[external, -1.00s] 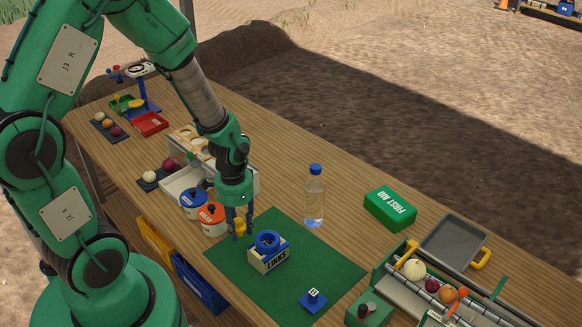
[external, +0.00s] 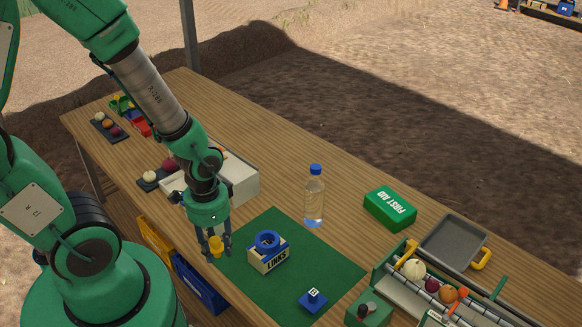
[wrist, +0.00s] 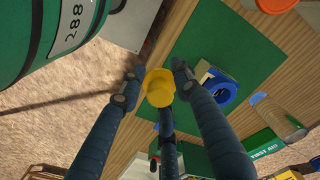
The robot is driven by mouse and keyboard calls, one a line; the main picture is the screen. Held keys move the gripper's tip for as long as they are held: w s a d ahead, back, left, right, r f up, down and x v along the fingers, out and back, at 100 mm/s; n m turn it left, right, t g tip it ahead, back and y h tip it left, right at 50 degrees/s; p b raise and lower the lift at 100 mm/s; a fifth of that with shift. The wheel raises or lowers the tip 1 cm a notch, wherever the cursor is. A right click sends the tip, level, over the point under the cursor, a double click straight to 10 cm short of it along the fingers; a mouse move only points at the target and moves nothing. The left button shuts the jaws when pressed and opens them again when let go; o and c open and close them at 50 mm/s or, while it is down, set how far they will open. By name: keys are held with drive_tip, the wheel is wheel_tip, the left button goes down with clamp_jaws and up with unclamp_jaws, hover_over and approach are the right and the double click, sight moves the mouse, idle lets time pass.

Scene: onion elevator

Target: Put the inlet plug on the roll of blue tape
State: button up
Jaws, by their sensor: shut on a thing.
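My gripper (external: 217,250) is shut on a yellow plug (external: 215,244), which I take to be the inlet plug. It holds the plug above the front edge of the table, just left of the green mat. In the wrist view the yellow plug (wrist: 158,88) shows between the fingers (wrist: 157,84). The roll of blue tape (external: 267,239) lies on a cream box marked LINKS (external: 270,262) on the mat, to the right of my gripper and apart from it. The tape also shows in the wrist view (wrist: 221,92).
The green mat (external: 310,257) also bears a small blue block with a white label (external: 313,299). A water bottle (external: 315,195) stands behind it, with a green first aid box (external: 390,208) farther right. A white bin (external: 238,178) is behind my gripper. A grey tray (external: 453,240) lies at right.

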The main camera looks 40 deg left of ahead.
drive_tip(key=shift+w, duration=0.1)
drive_tip(key=b, duration=0.1)
hover_over(268, 239)
drive_tip(key=shift+f, duration=0.75)
drive_tip(key=shift+f+b, duration=0.3)
drive_tip(key=shift+f, duration=1.45)
drive_tip(key=shift+f, duration=0.15)
drive_tip(key=o, duration=0.9)
drive_tip(key=shift+o, duration=0.2)
